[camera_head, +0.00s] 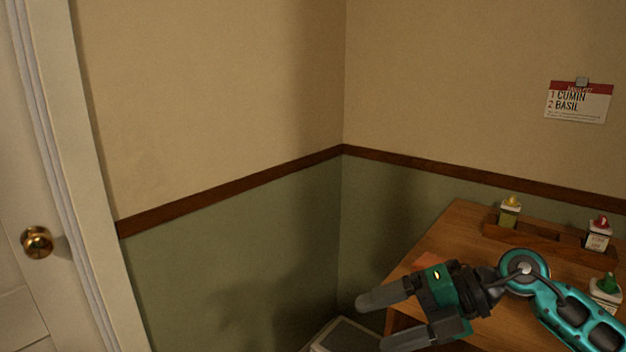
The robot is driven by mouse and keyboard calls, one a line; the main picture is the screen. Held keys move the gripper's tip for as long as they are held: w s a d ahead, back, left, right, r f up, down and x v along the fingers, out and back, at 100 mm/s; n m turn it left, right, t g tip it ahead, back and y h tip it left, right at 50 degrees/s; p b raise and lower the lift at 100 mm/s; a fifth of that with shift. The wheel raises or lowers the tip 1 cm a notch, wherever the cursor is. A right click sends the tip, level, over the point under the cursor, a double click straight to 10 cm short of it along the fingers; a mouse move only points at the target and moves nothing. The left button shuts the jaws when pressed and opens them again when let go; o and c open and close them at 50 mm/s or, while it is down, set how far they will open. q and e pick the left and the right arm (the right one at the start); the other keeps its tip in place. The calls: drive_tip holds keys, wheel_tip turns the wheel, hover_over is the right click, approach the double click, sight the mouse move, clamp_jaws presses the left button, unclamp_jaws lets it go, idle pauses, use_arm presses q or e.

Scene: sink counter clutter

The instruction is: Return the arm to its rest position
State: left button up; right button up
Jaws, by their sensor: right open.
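My right gripper (405,321) shows at the lower right of the head view, at the left end of my teal arm (580,315). Its two grey fingers point left and are apart, with nothing between them. It is in front of the left edge of a wooden counter (455,235) and hides part of it. My left gripper is not in view.
A wooden rack (545,241) on the counter has a yellow-topped bottle (509,212) and a red-topped bottle (598,235). A green-topped bottle (606,291) stands nearer. A card (578,102) hangs on the wall. A grey-topped object (345,338) is low beside the counter. A white door with a brass knob (37,242) is left.

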drive_tip(key=s+a+m+t+y, duration=0.2)
drive_tip(key=a+m+t+y, duration=0.1)
drive_tip(key=a+y, duration=0.2)
drive_tip(key=s+d+f+m+t+h, duration=0.1)
drive_tip(key=d+f+m+t+h, duration=0.4)
drive_tip(key=m, duration=0.6)
drive_tip(key=d+f+m+t+h, duration=0.3)
drive_tip(key=f+m+t+h, duration=0.4)
drive_tip(key=m, duration=0.5)
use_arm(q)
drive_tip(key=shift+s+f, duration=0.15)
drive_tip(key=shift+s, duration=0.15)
use_arm(e)
drive_tip(key=s+d+f+m+g+h, duration=0.3)
drive_tip(key=s+f+m+g, duration=0.2)
drive_tip(key=s+f, duration=0.6)
wheel_tip(320, 180, down, 4)
drive_tip(key=shift+s+r+g, duration=0.15)
drive_tip(key=shift+s+g, duration=0.15)
drive_tip(key=shift+s, duration=0.05)
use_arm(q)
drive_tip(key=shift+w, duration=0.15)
use_arm(e)
drive_tip(key=shift+c, duration=0.2)
